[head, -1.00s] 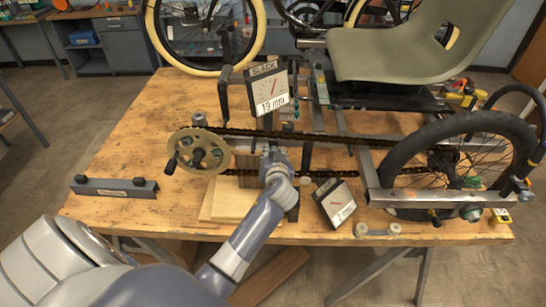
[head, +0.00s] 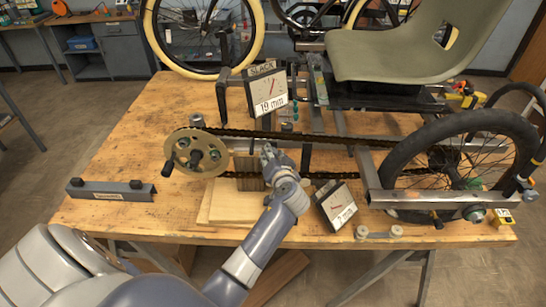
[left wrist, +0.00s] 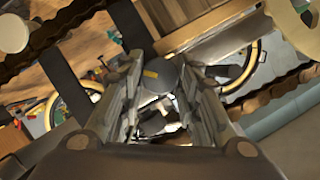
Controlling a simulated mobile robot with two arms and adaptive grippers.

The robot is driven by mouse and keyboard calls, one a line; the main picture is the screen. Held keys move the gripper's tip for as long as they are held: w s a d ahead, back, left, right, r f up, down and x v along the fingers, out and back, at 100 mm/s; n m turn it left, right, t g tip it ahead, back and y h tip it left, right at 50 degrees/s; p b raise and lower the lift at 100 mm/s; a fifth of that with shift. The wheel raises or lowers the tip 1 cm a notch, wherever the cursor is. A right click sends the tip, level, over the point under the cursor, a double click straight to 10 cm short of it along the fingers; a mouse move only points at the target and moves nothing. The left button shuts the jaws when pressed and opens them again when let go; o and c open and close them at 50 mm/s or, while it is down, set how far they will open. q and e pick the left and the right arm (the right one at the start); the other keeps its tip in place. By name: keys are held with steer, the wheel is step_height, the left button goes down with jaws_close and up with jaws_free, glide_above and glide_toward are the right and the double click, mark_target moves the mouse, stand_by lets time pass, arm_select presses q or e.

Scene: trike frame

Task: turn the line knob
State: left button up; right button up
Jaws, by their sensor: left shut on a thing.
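My left gripper (head: 268,152) reaches in between the upper and lower chain runs, in front of the frame. In the left wrist view its fingers (left wrist: 163,82) are closed on a grey rounded piece with a yellow mark, which looks like the line knob (left wrist: 158,75). The fingers hide its sides, and the head view does not show it clearly. The slack gauge (head: 267,90) reads 19 mm above the gripper. A second tilted gauge (head: 336,205) reads about 2 mm to its right. My right gripper is in neither view.
The chain (head: 310,137) runs from the chainring (head: 196,153) to the rear wheel (head: 460,165). Wooden blocks (head: 232,205) lie below the gripper. A dark bar (head: 112,189) lies at the table's left. The wooden table (head: 130,150) is bare around it.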

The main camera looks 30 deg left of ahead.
arm_select(q)
steer(key=shift+r, duration=0.1)
steer(key=o, duration=0.8)
steer(key=v, duration=1.2)
steer(key=shift+d, duration=0.1)
steer(key=shift+w, duration=0.1)
